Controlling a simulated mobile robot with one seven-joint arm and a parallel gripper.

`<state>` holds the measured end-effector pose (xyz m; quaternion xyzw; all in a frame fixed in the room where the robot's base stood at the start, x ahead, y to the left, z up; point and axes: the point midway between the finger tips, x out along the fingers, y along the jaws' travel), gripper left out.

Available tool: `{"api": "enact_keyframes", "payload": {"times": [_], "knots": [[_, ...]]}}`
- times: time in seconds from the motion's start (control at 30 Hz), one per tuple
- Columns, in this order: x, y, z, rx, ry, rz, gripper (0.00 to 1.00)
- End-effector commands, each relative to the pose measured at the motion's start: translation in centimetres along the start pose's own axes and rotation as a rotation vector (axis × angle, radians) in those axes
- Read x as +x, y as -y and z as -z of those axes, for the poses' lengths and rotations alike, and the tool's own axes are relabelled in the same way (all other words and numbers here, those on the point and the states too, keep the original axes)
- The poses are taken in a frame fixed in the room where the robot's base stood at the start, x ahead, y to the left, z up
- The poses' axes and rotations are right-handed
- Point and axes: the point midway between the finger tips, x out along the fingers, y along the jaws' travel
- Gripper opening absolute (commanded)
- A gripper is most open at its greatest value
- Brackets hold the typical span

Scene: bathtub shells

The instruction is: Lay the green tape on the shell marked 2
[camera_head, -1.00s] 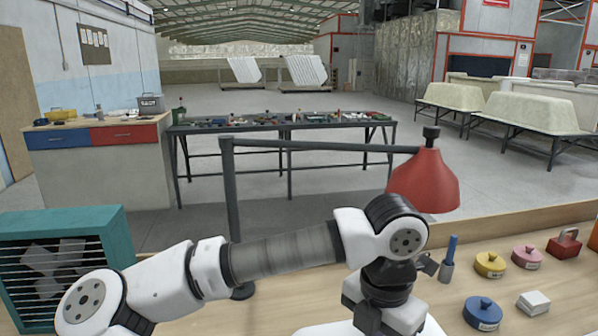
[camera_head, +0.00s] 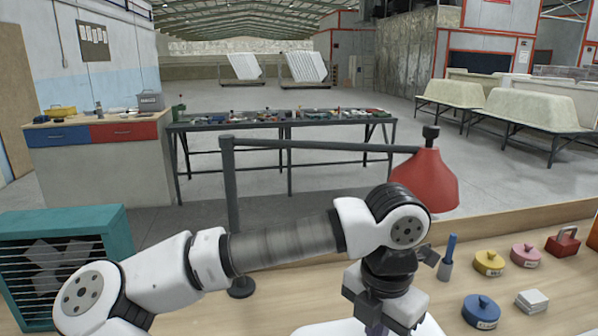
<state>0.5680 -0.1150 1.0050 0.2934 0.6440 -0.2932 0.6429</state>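Several pale bathtub shells rest upside down on dark stands at the right back, one in front (camera_head: 535,110) and another to its left (camera_head: 452,93). I cannot read a number on any of them. I cannot pick out a green tape; small items on the far table are too small to tell apart. My arm reaches across the front, its wrist bent down at the lower middle. The gripper's fingers do not show; the end of the arm runs off the bottom edge.
A teal slatted box (camera_head: 65,255) is at left. A long table (camera_head: 280,122) stands beyond; floor around it is open.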

Motion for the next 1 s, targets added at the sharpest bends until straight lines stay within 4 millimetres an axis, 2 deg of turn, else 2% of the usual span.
{"api": "enact_keyframes", "payload": {"times": [0.03,0.6,1.0], "knots": [[-0.7,0.0,0.0,-0.001,0.001,-0.001,0.0],[-5.2,0.0,0.0,-0.001,0.002,0.0,0.0],[-5.2,0.0,0.0,-0.001,0.002,0.0,0.0]]}}
